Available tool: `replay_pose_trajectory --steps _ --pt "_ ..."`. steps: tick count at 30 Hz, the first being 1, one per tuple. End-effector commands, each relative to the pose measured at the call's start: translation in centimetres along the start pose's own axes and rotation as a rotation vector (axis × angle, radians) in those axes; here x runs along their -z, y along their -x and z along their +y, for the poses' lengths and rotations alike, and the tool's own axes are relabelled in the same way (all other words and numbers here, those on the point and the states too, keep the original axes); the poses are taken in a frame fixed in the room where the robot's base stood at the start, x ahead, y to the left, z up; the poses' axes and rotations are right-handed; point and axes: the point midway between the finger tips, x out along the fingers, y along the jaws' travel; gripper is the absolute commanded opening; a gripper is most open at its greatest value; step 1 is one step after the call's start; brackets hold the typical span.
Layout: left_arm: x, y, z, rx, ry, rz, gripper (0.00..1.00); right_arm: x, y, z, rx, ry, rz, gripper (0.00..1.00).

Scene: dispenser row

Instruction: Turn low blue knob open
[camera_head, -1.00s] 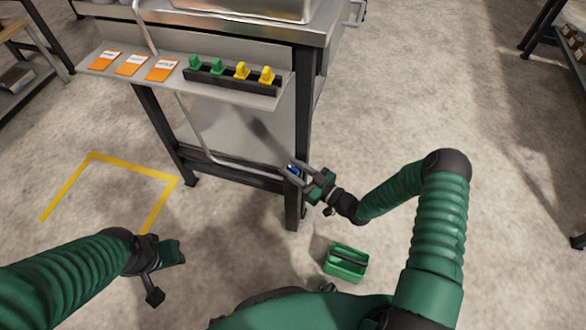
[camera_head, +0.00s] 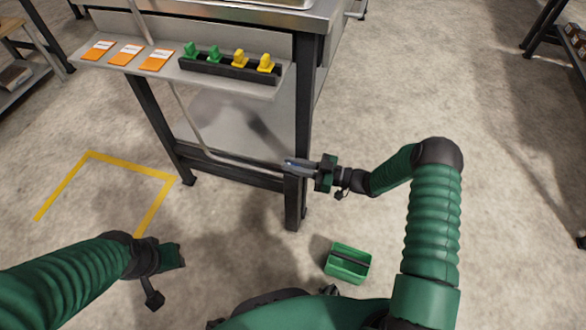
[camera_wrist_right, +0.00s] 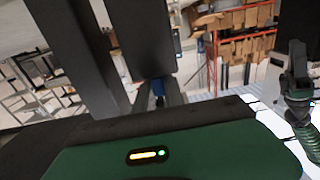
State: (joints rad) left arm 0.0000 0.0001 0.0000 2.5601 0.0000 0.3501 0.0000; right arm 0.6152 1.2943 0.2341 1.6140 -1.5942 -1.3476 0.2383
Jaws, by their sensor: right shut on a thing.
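The low blue knob sits low on the dark front right leg (camera_head: 294,205) of the metal bench. In the head view the fingers cover it almost wholly; a small blue bit of the knob (camera_wrist_right: 158,88) shows between the fingers in the right wrist view. My right gripper (camera_head: 292,164) reaches in from the right and is shut on the knob, its fingers seen nearly edge-on. My left gripper (camera_head: 174,257) hangs above the floor at lower left, away from the bench. Its fingers cannot be made out.
A shelf (camera_head: 225,84) on the bench front holds orange cards (camera_head: 124,55), green knobs (camera_head: 191,51) and yellow knobs (camera_head: 265,64). A green open box (camera_head: 347,263) stands on the floor.

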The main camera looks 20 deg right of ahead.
Motion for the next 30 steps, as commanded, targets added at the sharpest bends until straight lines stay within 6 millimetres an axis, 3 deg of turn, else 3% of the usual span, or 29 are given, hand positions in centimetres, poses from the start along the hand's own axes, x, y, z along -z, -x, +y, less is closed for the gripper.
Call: replay_pose_trajectory --steps 7,8,13,23,26,30 --pt "0.0 0.1 0.0 0.0 0.0 0.0 0.36 0.1 0.1 0.1 0.002 0.001 -0.004 0.0" --pt "0.0 0.1 0.0 0.0 0.0 0.0 0.36 0.1 0.1 0.1 0.001 0.001 -0.004 0.15" --pt "0.0 0.1 0.0 0.0 0.0 0.0 0.36 0.0 0.1 0.1 0.001 0.0 -0.003 0.35" --pt "0.1 0.3 0.0 0.0 0.0 0.0 0.36 0.1 0.4 0.1 0.001 0.0 -0.003 0.35" --pt "0.2 1.0 0.0 0.0 0.0 0.0 0.36 0.3 1.7 0.1 -0.002 0.0 -0.004 0.35" --pt "0.6 2.4 0.0 0.0 0.0 0.0 0.36 0.5 5.3 0.2 -0.003 -0.002 -0.005 0.35"
